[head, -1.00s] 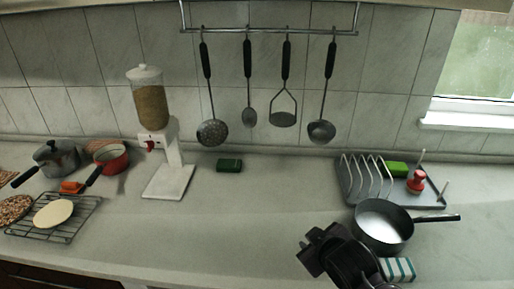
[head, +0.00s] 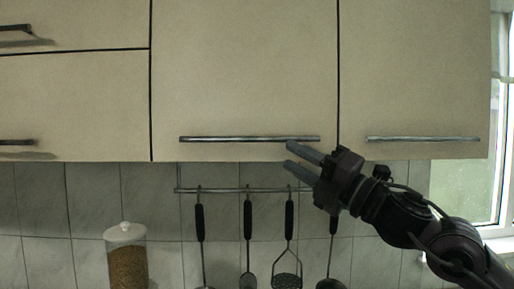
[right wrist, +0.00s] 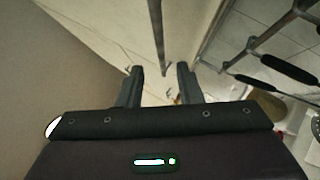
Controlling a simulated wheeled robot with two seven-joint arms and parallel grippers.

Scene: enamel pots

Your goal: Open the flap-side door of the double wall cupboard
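The double wall cupboard has two cream doors in the head view. The flap-side door (head: 245,70) is the middle one, beside the flap fronts, and the other door (head: 415,70) is on the right. Both look closed. The middle door's bar handle (head: 230,139) runs level along its bottom. My right gripper (head: 289,155) is open at the handle's right end. Its upper finger overlaps the handle in the picture and its lower finger is below the door edge. In the right wrist view the handle (right wrist: 156,30) lies between the open fingers (right wrist: 159,70); no grip shows. My left gripper is out of view.
Two stacked flap fronts (head: 70,95) with handles are at the left. A utensil rail (head: 235,190) with hanging utensils runs below the cupboard. A grain dispenser (head: 126,262) stands lower left. A window (head: 470,190) is at the right.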

